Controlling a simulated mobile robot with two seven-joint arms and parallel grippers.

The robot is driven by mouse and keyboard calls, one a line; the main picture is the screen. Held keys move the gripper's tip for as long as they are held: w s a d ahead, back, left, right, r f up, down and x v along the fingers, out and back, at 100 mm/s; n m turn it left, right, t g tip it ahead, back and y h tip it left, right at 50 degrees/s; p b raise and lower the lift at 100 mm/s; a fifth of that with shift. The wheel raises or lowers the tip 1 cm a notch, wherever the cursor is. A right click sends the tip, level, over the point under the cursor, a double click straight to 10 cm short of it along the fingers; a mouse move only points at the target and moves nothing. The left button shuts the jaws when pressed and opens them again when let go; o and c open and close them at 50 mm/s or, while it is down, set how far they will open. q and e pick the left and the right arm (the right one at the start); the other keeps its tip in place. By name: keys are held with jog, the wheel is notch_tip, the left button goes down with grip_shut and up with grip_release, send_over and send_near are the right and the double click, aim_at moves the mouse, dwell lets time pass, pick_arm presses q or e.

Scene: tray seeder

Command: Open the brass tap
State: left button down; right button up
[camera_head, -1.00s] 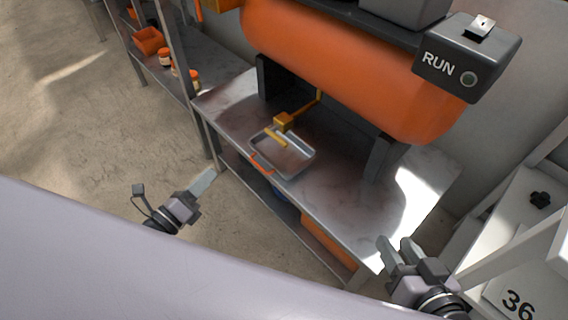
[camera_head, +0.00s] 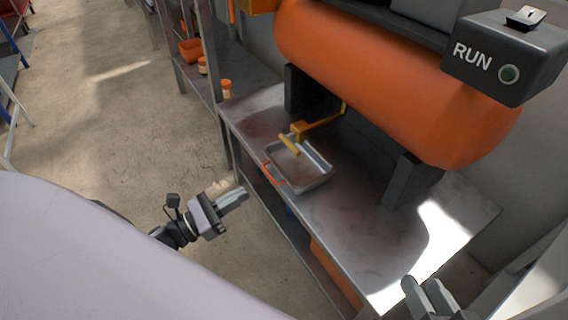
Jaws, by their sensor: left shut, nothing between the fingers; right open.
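The brass tap (camera_head: 299,129) sticks out on a thin pipe from under the orange tank (camera_head: 390,75). Its yellow lever (camera_head: 289,145) lies above the far left part of a metal tray (camera_head: 312,186). The tray has an orange handle and sits on the metal bench. My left gripper (camera_head: 240,193) is shut and empty, left of the bench's front edge and apart from the tap. My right gripper (camera_head: 424,289) is open and empty at the lower right, by the bench's near end. Its lower part is cut off by the frame.
Black supports (camera_head: 413,179) hold the tank above the bench (camera_head: 365,255). A shelf with orange-lidded jars (camera_head: 226,88) stands at the back left. Open floor lies to the left.

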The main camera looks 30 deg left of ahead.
pick_arm(q)
jog(key=b+x, duration=0.1)
jog(key=x, duration=0.8)
jog(key=shift+w+d, duration=0.15)
jog(key=shift+w, duration=0.05)
jog(key=shift+w+d+r, duration=0.2)
jog(key=shift+w+r, duration=0.2)
jog(key=shift+r, duration=0.2)
jog(key=shift+w+d+r, duration=0.2)
jog(key=shift+w+r, duration=0.2)
jog(key=shift+r, duration=0.2)
jog(key=shift+w+d+r, duration=0.25)
jog(key=shift+w+r, duration=0.15)
jog(key=shift+r, duration=0.2)
pick_arm(e)
jog(key=shift+s+d+f, duration=0.1)
jog(key=shift+d, duration=0.15)
pick_arm(q)
jog(key=shift+r+n+p, duration=0.1)
jog(key=shift+n+p, duration=0.2)
jog(key=shift+p, duration=0.1)
pick_arm(e)
jog(key=shift+a, duration=0.1)
pick_arm(q)
jog(key=shift+s+n, duration=0.1)
jog(key=shift+n, duration=0.2)
pick_arm(e)
jog(key=shift+a, duration=0.1)
